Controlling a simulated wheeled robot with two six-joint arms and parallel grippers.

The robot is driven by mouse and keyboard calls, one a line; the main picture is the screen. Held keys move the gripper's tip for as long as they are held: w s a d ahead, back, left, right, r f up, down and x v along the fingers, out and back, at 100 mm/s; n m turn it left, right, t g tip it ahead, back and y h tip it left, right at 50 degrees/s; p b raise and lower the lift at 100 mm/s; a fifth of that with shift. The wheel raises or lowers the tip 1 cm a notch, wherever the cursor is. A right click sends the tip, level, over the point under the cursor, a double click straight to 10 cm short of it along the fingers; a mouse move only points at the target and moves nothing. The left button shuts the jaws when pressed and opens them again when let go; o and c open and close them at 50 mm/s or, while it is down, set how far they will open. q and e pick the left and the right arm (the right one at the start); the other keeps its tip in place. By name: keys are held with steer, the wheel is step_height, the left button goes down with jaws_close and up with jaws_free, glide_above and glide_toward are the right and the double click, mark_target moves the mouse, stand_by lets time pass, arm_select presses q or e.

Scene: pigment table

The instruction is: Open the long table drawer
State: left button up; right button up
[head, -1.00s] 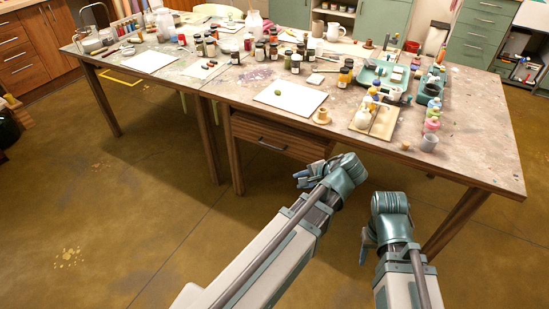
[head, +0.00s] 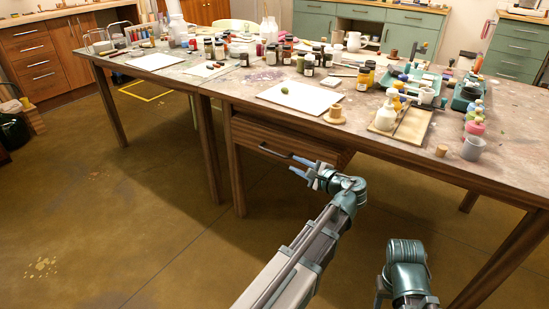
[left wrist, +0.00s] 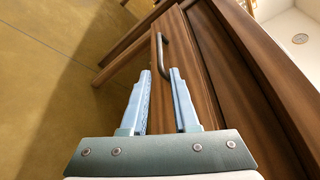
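The long wooden drawer (head: 250,133) sits under the table's front edge and looks shut in the head view. Its dark bar handle (head: 272,151) runs along the front; my left gripper covers its right part. My left gripper (head: 301,167) is open at the handle. In the left wrist view, its two blue fingers point at the drawer front (left wrist: 205,85), and the handle (left wrist: 161,52) lies between and just ahead of the fingertips. I cannot tell whether they touch it. My right wrist is low at the right in the head view; its fingers are mostly hidden.
The paint-stained table (head: 225,87) holds jars, a white sheet (head: 300,97) with a green object, and a wooden tray (head: 412,127) near the front. The floor (head: 130,215) before the table is clear.

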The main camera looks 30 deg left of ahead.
mark_target(276, 154)
arm_select(q)
steer(key=b+x, duration=0.3)
steer(key=x, duration=1)
steer(key=shift+w+a+f, duration=0.1)
steer(key=shift+a+f, duration=0.05)
steer(key=shift+a, duration=0.2)
jaws_close()
stand_by(0.9)
